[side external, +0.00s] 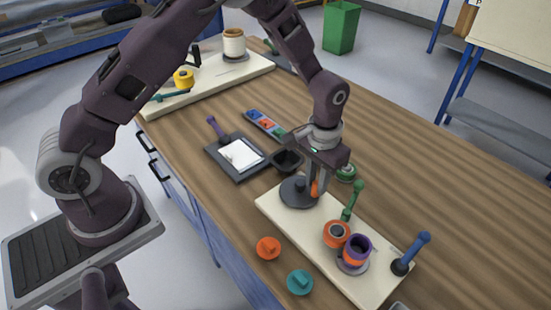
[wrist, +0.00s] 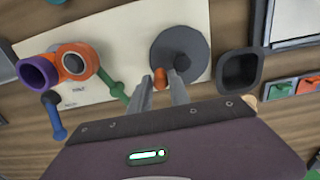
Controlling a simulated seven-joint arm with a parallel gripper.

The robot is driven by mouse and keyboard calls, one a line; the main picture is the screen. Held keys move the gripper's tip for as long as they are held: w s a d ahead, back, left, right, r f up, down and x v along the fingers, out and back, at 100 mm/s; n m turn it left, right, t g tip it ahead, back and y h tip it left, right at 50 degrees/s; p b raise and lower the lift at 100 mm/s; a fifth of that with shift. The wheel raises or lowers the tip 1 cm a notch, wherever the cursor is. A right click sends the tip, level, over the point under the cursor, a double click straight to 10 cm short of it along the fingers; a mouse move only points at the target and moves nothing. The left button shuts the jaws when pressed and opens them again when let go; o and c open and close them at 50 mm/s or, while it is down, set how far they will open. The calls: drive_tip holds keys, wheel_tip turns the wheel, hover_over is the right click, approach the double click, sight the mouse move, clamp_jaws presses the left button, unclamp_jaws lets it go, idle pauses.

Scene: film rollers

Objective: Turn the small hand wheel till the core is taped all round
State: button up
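The hand wheel is a flat dark grey disc (side external: 294,192) with a dark hub, lying on a cream board (side external: 285,222); it also shows in the wrist view (wrist: 190,42). A short orange handle (wrist: 159,76) stands near its rim. My gripper (wrist: 160,82) points down at it, a finger on each side, and looks shut on it. On the same board stand an orange roll with a dark centre (side external: 336,234) and a purple ring over orange (side external: 357,249). Which is the core, and how much tape it bears, I cannot tell.
A green handle (side external: 352,202) stands close to my gripper, and a blue-handled crank (side external: 411,253) at the board's right end. A black square cup (side external: 287,160) sits behind the disc. Orange (side external: 268,248) and teal (side external: 299,282) knobbed pieces lie in front. The table's right side is bare.

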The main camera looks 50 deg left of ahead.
drive_tip(key=o, duration=0.9)
wheel_tip(320, 180, up, 4)
drive_tip(key=shift+a+f, duration=0.1)
drive_tip(key=shift+o, duration=0.2)
drive_tip(key=shift+r, duration=0.55)
drive_tip(key=s+a+r+t, duration=0.1)
drive_tip(key=s+r, duration=0.1)
drive_tip(key=r, duration=0.4)
drive_tip(key=s+a+r+t, duration=0.1)
drive_tip(key=s+a+r, duration=0.1)
drive_tip(key=r, duration=0.4)
drive_tip(key=s+a+r+t, duration=0.1)
drive_tip(key=s+r, duration=0.3)
drive_tip(key=s, duration=0.7)
drive_tip(key=s+a+r+t, duration=0.2)
drive_tip(key=s+a+r, duration=0.2)
drive_tip(key=s, duration=0.6)
drive_tip(key=shift+s+a+r+t, duration=0.2)
drive_tip(key=shift+s+r+t, duration=0.15)
drive_tip(key=shift+r, duration=0.35)
